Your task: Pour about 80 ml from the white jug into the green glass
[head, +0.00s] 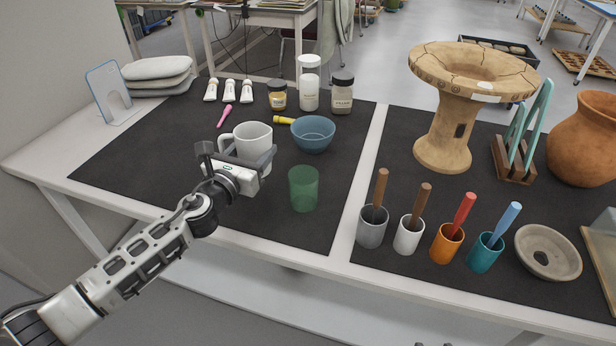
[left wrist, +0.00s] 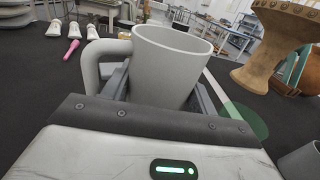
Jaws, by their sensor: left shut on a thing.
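The white jug (head: 251,139) is upright on or just above the dark mat at the left; I cannot tell whether it touches the mat. My left gripper (head: 243,158) is shut on the jug's body. In the left wrist view the jug (left wrist: 168,70) stands between the two fingers, with its handle to the left and its open top showing. Its contents cannot be made out. The green glass (head: 303,189) stands upright and apart, to the right of my left gripper and nearer the front edge. In the left wrist view it shows partly (left wrist: 245,120), right of the fingers.
A blue bowl (head: 313,134) stands close behind the glass, with a yellow-handled tool (head: 285,120) beside it. Several jars and white tubes stand at the back. Cups with brushes or tools (head: 373,226) stand to the right. Bare mat lies left and front of the glass.

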